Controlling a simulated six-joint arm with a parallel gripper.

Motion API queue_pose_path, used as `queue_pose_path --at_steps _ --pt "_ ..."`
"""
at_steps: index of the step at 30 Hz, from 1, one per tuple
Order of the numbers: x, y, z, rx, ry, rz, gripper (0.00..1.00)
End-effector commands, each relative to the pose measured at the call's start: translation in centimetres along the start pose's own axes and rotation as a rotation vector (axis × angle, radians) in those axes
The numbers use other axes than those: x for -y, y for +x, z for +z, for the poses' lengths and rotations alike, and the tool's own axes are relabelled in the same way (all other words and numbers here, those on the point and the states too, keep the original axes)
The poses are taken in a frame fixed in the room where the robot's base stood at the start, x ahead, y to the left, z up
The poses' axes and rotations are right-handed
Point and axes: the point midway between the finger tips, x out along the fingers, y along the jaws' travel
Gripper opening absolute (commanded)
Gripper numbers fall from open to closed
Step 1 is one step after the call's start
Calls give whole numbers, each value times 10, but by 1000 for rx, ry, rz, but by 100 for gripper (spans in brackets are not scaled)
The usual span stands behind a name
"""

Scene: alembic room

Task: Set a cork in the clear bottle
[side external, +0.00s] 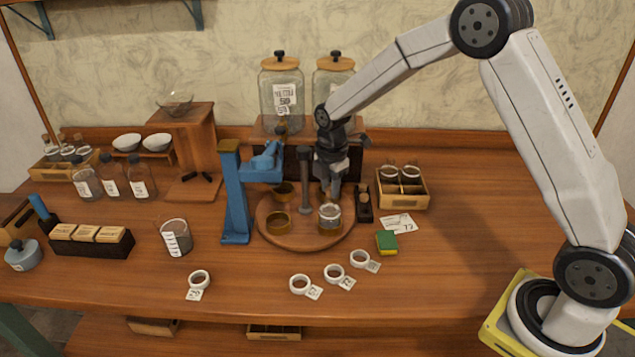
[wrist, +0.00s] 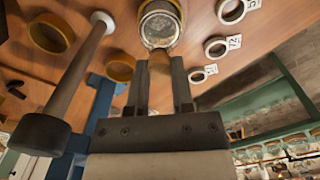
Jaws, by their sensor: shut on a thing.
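The clear bottle (side external: 330,217) stands in a ring on the round wooden turntable (side external: 300,243), at its front right. My gripper (side external: 331,192) points down just above the bottle's mouth. In the wrist view the gripper's two fingers (wrist: 160,72) reach toward the bottle (wrist: 160,25). They are shut on a small brownish thing at the bottle's mouth, probably a cork, mostly hidden between them. I cannot tell whether it is inside the neck. A dark cork stand (side external: 363,209) with a tan top piece is right of the turntable.
A dark post (side external: 304,185) rises from the turntable beside empty brass rings (side external: 278,223). A blue press (side external: 234,195) stands to the left. A wooden crate (side external: 402,190) and green sponge (side external: 387,242) lie right. White tagged rings (side external: 301,284) lie in front.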

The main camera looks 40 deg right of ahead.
Motion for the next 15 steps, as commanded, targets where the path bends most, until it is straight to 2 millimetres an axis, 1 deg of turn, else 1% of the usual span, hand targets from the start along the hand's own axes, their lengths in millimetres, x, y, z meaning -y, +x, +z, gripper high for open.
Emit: queue_pose_path --at_steps 14,15 --pt "0 2 0 0 0 0 0" --pt "0 2 0 0 0 0 35"
